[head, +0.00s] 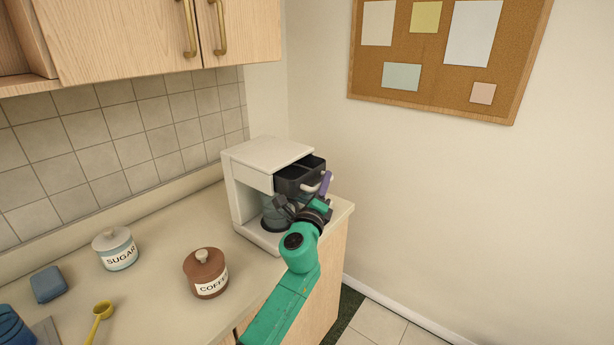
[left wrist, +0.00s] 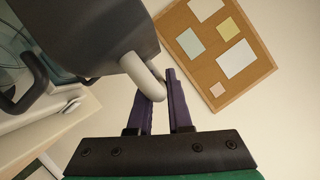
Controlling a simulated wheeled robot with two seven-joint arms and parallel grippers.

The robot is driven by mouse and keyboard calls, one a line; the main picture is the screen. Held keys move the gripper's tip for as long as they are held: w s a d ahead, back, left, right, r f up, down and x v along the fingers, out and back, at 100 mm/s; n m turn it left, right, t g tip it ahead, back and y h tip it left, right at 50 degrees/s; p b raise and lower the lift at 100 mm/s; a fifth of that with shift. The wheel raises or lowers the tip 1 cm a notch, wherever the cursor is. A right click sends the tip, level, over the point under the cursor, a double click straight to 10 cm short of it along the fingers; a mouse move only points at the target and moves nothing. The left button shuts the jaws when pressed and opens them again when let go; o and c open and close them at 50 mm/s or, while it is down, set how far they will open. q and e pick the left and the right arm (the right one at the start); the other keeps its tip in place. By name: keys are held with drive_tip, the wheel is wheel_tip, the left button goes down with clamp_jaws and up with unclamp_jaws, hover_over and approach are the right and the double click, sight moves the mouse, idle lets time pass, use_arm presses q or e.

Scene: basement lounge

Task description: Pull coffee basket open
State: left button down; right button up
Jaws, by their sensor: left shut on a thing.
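The coffee basket (head: 292,181) is a dark box on the white coffee machine (head: 268,153) at the counter's far end. It sticks out of the machine's upper front, its top showing open. Its pale curved handle (head: 311,188) points outward; in the left wrist view the basket (left wrist: 98,32) fills the upper left, with the handle (left wrist: 143,76) below it. My left gripper (head: 326,181) has purple fingers shut on the handle; the fingers (left wrist: 160,96) stand on both sides of it in the wrist view. My gripper and wrist hide part of the machine's front. My right gripper is out of view.
A dark glass carafe (head: 272,219) stands in the machine under the basket. A brown coffee jar (head: 205,268), a sugar jar (head: 118,255), a blue sponge (head: 47,284) and a yellow scoop (head: 100,314) are on the counter. Free space lies right of the counter, before the wall.

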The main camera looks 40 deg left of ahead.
use_arm(q)
drive_tip(key=d, duration=0.4)
drive_tip(key=shift+d+r, duration=0.1)
drive_tip(key=shift+d, duration=0.15)
drive_tip(key=c, duration=1.1)
unclamp_jaws()
drive_tip(key=shift+o, duration=1.3)
drive_tip(key=b+v, duration=0.4)
drive_tip(key=v, duration=1)
drive_tip(key=shift+s, duration=0.2)
